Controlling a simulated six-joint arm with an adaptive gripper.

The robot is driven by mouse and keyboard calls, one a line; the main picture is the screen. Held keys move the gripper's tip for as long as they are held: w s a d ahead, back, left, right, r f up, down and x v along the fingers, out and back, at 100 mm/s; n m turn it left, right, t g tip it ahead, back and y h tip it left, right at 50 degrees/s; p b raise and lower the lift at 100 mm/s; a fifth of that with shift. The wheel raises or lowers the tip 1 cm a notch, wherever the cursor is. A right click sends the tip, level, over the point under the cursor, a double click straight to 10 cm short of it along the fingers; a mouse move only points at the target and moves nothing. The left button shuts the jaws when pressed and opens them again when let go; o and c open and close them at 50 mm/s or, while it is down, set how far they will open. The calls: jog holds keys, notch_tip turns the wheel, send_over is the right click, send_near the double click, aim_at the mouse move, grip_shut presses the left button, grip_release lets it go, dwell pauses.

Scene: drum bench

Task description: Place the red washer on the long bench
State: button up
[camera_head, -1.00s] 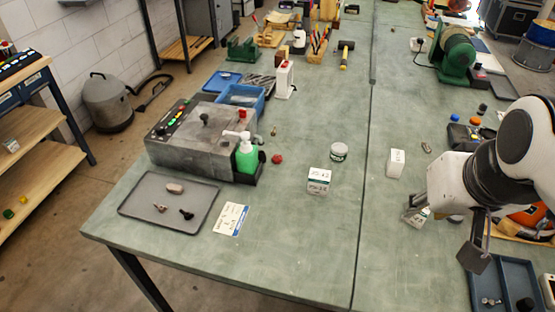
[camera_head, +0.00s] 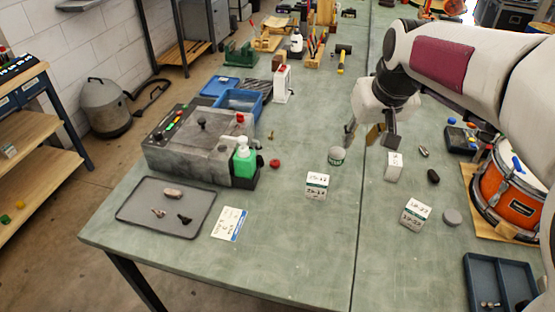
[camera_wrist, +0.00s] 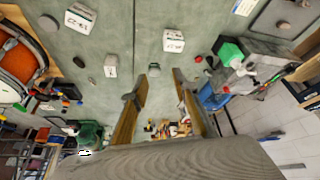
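A small red round piece (camera_head: 275,163) lies on the green-topped long bench (camera_head: 290,250), just right of the green soap bottle. It also shows in the wrist view (camera_wrist: 198,59). It is too small to tell whether it is the red washer, and no clear washer shows elsewhere.
White labelled boxes (camera_head: 317,186) stand on the bench. A grey machine (camera_head: 195,160), the soap bottle (camera_head: 244,162) and a grey tray (camera_head: 140,201) are at left. An orange drum (camera_head: 508,195) and a blue tray (camera_head: 482,270) are at right. The front middle is clear.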

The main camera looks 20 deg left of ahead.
jog(key=w+a+f+n, duration=0.2)
jog(key=w+a+f, duration=0.5)
jog(key=w+a, duration=0.2)
jog(key=n+g+y, duration=0.1)
jog(key=n, duration=0.1)
send_near(275, 162)
jog(key=shift+a+f, duration=0.1)
jog(key=shift+f, duration=0.05)
jog(key=shift+w+f, duration=0.1)
jog(key=shift+f, duration=0.05)
jog(key=shift+x, duration=1.15)
jog(key=shift+f, duration=0.15)
jog(key=shift+x, duration=2.45)
jog(key=shift+w, duration=0.15)
